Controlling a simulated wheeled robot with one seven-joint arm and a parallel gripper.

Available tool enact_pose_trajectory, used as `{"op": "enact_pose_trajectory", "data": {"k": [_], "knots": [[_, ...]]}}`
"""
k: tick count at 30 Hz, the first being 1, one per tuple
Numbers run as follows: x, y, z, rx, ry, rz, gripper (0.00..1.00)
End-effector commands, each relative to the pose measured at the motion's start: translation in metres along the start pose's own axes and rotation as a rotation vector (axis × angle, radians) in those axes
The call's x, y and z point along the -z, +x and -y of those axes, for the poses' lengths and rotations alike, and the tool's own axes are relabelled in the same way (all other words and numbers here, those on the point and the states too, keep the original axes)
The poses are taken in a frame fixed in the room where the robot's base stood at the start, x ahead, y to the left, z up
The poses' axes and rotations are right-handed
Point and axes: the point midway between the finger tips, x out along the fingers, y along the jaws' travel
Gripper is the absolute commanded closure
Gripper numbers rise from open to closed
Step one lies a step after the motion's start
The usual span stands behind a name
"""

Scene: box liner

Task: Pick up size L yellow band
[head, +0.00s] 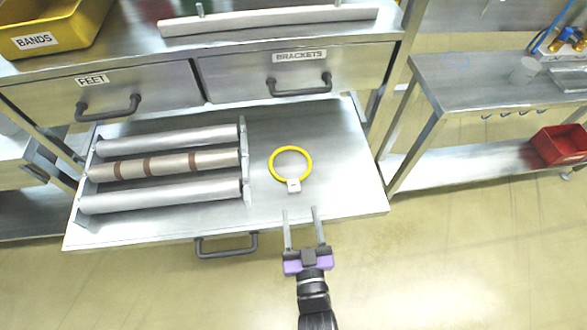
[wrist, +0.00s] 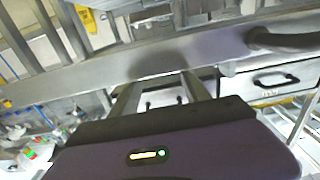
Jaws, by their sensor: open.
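A yellow band (head: 290,149), a ring with a small pale tag at its near side, lies flat on the pulled-out metal shelf (head: 345,190), right of the rollers. The print on the tag is too small to read. My gripper (head: 303,211) is open and empty, with its two fingers pointing toward the band. In the head view the fingertips show just below the tag, over the shelf's front part. The wrist view shows the two fingers (wrist: 155,95) apart with nothing held between them; I cannot make out the band there.
Metal rollers on a rack (head: 165,165) fill the shelf's left side. Drawers marked FEET (head: 150,95) and BRACKETS (head: 300,75) have handles above the shelf. A yellow BANDS bin (head: 70,30) stands top left. A red bin (head: 560,146) sits on the right bench's lower shelf.

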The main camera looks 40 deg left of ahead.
Motion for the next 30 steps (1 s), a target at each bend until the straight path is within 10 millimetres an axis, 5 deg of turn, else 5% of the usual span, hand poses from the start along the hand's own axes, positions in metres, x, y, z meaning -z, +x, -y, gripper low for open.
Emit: {"op": "enact_pose_trajectory", "data": {"k": [15, 24, 30], "knots": [[0.0, 0.053, 0.002, 0.001, 0.0, -0.001, 0.45], [-0.001, 0.056, 0.002, 0.0, -0.001, 0.0, 0.45], [-0.001, 0.056, 0.002, 0.0, 0.0, 0.0, 0.85]]}}
